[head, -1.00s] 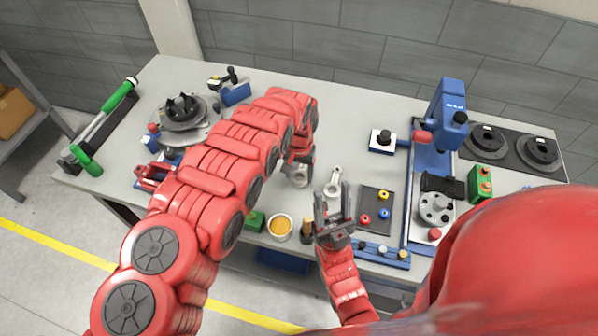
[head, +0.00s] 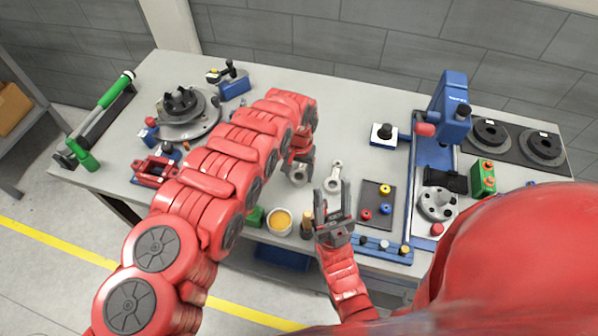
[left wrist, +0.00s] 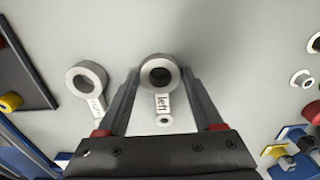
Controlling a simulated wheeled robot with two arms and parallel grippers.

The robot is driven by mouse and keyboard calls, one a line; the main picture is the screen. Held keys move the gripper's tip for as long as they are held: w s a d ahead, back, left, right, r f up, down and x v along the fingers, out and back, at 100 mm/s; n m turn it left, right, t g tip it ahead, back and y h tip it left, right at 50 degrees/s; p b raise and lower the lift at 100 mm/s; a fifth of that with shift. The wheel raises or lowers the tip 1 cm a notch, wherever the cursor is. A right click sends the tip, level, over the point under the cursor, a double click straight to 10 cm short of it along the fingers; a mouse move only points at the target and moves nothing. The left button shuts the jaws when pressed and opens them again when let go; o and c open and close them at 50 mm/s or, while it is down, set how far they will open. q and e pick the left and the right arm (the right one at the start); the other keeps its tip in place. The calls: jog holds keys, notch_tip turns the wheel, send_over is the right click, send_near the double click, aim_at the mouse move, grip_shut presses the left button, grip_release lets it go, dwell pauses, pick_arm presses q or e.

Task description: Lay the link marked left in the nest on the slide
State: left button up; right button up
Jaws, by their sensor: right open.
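The link marked left (left wrist: 163,103) lies flat on the bench, its large ring and small eye showing in the left wrist view. In the head view its ring (head: 298,178) shows below my left gripper (head: 301,168), which hides the rest. In the left wrist view the fingers of my left gripper (left wrist: 160,78) stand apart, one on each side of the ring. A second link (head: 333,178) lies beside it, and its label is hard to read in the left wrist view (left wrist: 88,80). My right gripper (head: 333,202) is open and empty. I cannot make out the slide's nest for certain.
A dark tray (head: 376,219) with coloured parts lies right of the links. A blue press fixture (head: 437,150) with a grey disc (head: 437,203) stands further right. A cup (head: 280,221) is near the front edge. The bench behind the links is clear.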

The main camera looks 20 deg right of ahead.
pick_arm(q)
jog(key=shift+r, duration=0.1)
dwell(0.3)
jog(key=shift+r+p, duration=0.65)
jog(key=shift+r, duration=0.8)
jog(key=o, duration=0.5)
jog(key=shift+o, duration=0.2)
jog(key=shift+r+p, duration=0.85)
jog(key=shift+r, duration=1.35)
